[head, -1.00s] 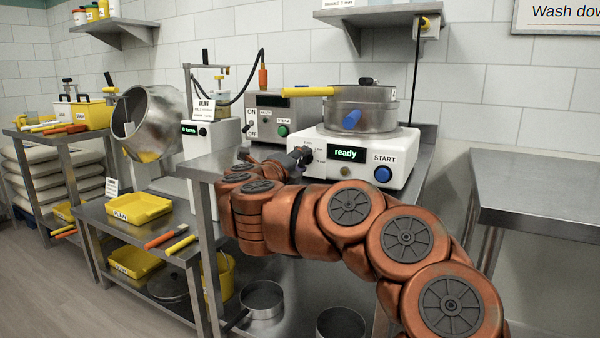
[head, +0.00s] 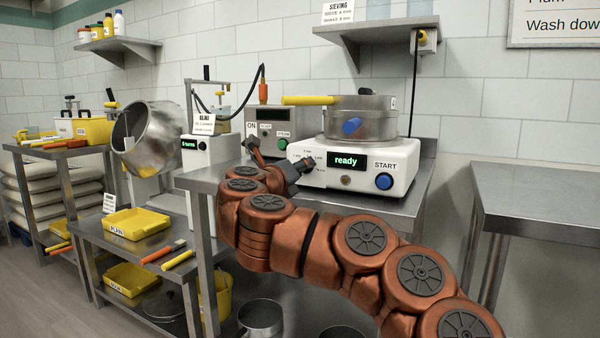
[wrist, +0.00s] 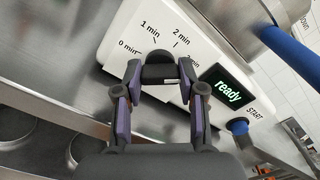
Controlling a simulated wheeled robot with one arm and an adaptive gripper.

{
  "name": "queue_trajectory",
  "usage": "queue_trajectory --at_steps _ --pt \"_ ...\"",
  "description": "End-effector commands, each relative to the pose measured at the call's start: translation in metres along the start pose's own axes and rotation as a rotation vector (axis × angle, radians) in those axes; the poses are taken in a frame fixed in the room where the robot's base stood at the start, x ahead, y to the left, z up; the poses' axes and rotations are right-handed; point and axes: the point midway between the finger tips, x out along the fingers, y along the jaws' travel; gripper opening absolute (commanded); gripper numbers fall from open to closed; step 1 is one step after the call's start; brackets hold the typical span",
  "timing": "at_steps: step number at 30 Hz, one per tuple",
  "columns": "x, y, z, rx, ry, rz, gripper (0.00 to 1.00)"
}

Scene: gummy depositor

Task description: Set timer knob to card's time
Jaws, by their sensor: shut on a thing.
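The dark timer knob (wrist: 160,72) is on the white front panel of the sieve shaker (head: 400,183). In the wrist view, labels for 0, 1 and 2 min fan around the knob, with another partly hidden at right. My gripper (wrist: 160,84) is shut on the knob, one finger at each side. In the head view my gripper (head: 304,163) is at the panel's left end and hides the knob. The knob's pointer cannot be made out. The display (head: 346,161) reads "ready". The sieving card (head: 338,12) stands on the upper shelf; its lower lines are too small to read surely.
A blue START button (head: 384,181) is right of the display. A grey steam unit (head: 268,127) stands close at left. The right-hand table (head: 550,195) is bare.

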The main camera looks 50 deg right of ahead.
Motion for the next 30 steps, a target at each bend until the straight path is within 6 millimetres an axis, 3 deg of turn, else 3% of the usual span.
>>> queue_trajectory --at_steps 10,11,18,30 --pt "0.0004 0.0001 -0.0010 0.002 0.003 0.000 0.05" --pt "0.0004 0.0001 -0.0010 0.002 0.003 0.000 0.40" --pt "0.0001 0.0001 -0.0003 0.001 0.001 0.000 0.65" --pt "-0.0056 0.0003 0.0006 0.002 -0.001 0.001 0.65"
